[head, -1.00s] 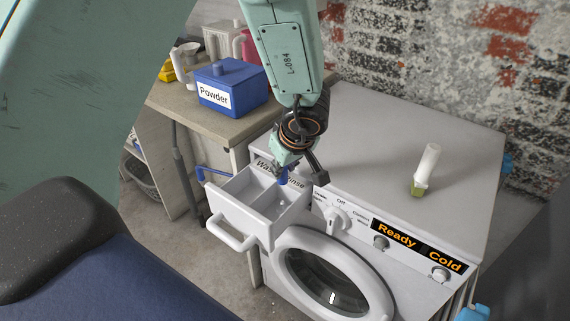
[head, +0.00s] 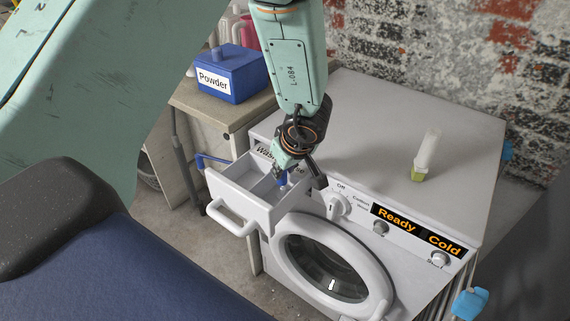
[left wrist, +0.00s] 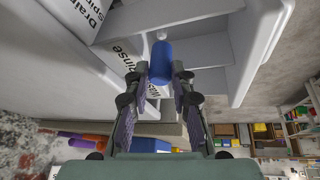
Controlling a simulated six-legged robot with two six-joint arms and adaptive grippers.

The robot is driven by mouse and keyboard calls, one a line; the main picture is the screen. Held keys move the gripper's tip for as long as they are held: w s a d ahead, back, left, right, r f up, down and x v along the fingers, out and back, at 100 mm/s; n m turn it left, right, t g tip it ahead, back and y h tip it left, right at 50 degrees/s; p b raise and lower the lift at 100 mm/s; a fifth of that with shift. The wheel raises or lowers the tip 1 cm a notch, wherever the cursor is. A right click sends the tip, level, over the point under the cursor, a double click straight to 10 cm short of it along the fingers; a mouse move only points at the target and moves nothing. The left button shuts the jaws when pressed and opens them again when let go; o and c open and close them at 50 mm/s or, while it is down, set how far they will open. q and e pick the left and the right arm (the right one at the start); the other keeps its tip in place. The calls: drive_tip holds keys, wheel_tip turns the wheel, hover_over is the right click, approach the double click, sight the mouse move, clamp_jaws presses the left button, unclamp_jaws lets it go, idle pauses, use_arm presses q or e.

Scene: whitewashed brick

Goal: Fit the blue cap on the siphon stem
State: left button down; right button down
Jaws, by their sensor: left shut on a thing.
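The blue cap (head: 283,179) is held between the fingertips of my left gripper (head: 298,176), which is shut on it over the open detergent drawer (head: 238,185). In the left wrist view the cap (left wrist: 160,62) sits upright in the picture between the two fingertips (left wrist: 160,74). A small white round stub, apparently the siphon stem (left wrist: 163,36), shows just beyond the cap inside the drawer. I cannot tell whether cap and stem touch. The stem is not distinguishable in the head view. My right gripper is not in view.
The drawer sticks out from the washing machine (head: 400,110), with a handle (head: 230,217) in front and walls close around the fingers. A blue Powder box (head: 235,72) sits on the bench at left.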

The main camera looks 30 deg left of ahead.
use_arm(q)
drive_tip(key=shift+w+f, duration=0.3)
drive_tip(key=shift+f, duration=0.2)
drive_tip(key=shift+s+r, duration=0.15)
drive_tip(key=shift+s, duration=0.05)
drive_tip(key=shift+w, duration=0.15)
drive_tip(key=shift+p, duration=0.4)
drive_tip(key=shift+p, duration=0.3)
drive_tip(key=shift+p, duration=0.45)
